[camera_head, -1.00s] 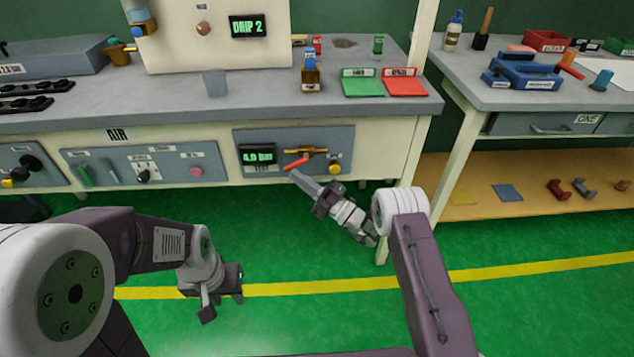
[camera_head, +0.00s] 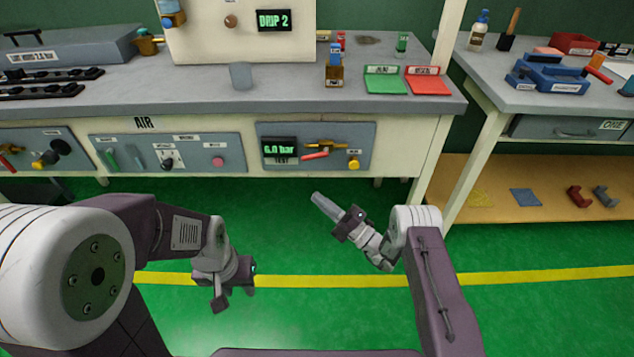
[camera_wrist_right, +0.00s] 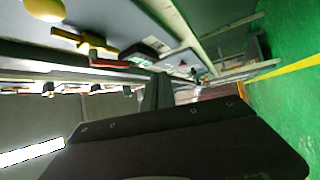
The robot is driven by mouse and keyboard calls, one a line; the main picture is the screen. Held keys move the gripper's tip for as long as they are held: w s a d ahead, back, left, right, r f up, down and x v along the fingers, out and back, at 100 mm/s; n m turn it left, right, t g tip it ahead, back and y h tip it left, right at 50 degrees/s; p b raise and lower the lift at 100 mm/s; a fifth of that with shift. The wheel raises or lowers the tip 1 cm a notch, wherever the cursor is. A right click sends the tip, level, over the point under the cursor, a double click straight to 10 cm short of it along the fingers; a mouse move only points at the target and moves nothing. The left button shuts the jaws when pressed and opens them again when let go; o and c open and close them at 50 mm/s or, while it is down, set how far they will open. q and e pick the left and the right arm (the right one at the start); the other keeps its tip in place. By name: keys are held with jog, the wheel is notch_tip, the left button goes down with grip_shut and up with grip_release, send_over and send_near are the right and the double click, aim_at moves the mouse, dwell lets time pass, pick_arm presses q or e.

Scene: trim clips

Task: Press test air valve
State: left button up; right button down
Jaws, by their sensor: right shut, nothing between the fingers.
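The TEST panel (camera_head: 366,133) on the bench front holds a brass air valve (camera_head: 325,144) with a red lever (camera_head: 316,155), and a yellow knob (camera_head: 353,163). Its green display (camera_head: 280,150) reads 6.0 bar. My right gripper (camera_head: 318,197) is shut and empty, below and in front of the panel, apart from the lever. In the right wrist view its dark fingers (camera_wrist_right: 157,92) point toward the bench front; the brass valve (camera_wrist_right: 85,38) and red lever (camera_wrist_right: 108,63) show at upper left. My left gripper (camera_head: 236,298) hangs low over the floor, its fingers apart and empty.
The AIR panel (camera_head: 190,152) with switches and a pink button lies left of the TEST panel. Green (camera_head: 384,86) and red (camera_head: 430,87) trays lie on the bench top. A second bench (camera_head: 560,98) stands at right. Green floor is clear in front.

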jog(key=s+f, duration=0.1)
jog(key=f, duration=0.1)
jog(key=s+d+f, duration=0.1)
jog(key=f, duration=0.1)
jog(key=shift+s, duration=0.4)
